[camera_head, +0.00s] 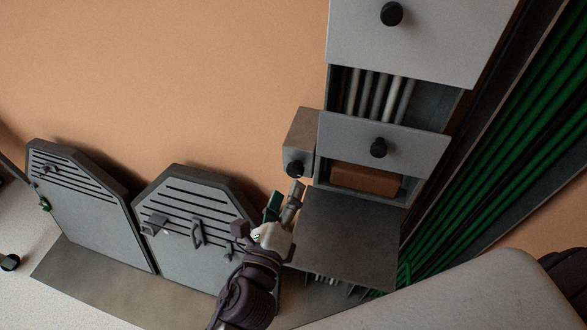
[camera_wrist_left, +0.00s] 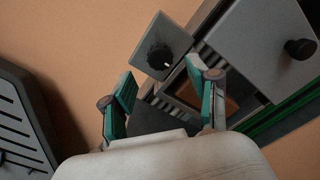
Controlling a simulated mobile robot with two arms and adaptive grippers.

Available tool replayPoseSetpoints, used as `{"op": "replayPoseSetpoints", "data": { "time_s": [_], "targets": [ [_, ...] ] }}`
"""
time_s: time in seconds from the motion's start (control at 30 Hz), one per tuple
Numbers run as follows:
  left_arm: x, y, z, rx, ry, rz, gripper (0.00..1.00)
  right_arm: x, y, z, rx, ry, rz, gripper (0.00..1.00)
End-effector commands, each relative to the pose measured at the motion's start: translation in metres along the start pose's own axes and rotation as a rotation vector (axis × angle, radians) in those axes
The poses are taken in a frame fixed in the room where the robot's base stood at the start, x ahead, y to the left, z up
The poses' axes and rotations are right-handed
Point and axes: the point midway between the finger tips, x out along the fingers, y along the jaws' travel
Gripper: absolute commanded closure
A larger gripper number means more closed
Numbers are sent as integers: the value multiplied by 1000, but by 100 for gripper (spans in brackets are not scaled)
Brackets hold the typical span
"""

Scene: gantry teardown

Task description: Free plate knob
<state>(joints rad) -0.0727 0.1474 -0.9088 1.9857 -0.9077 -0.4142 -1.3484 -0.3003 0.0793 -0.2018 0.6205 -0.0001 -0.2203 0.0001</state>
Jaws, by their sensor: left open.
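A grey plate (camera_head: 340,135) with a black round knob (camera_head: 378,147) covers part of the tall cabinet. A higher plate (camera_head: 430,40) carries another black knob (camera_head: 391,13). A small box (camera_head: 302,132) on the cabinet's left side has a black knob (camera_head: 295,168) on its front. My left gripper (camera_head: 285,197) is open, just below this box knob. In the left wrist view the box knob (camera_wrist_left: 160,57) lies ahead between the open, empty fingers (camera_wrist_left: 160,78). A plate knob (camera_wrist_left: 300,48) shows at the right there, outside the fingers. My right gripper is out of view.
Pale rods (camera_head: 378,95) show between the two plates. A brown block (camera_head: 365,180) sits in the opening below. A dark flat panel (camera_head: 345,235) is right of my left gripper. Two slotted grey panels (camera_head: 75,205) (camera_head: 190,265) stand at left. Green strips (camera_head: 500,150) run along the right.

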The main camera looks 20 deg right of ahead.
Motion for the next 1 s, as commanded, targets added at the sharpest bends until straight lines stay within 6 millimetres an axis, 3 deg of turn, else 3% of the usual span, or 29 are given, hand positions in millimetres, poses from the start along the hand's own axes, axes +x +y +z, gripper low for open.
{"op": "replayPoseSetpoints", "data": {
  "time_s": [0.1,0.3,0.7,1.0],
  "targets": [
    [24,-2,1,-2,-1,-1,40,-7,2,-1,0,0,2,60],
    [49,0,0,-3,0,1,40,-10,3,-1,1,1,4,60],
    [57,0,0,-3,1,0,40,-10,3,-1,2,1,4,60],
    [56,0,0,-2,1,1,88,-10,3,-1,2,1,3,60]
  ]
}}
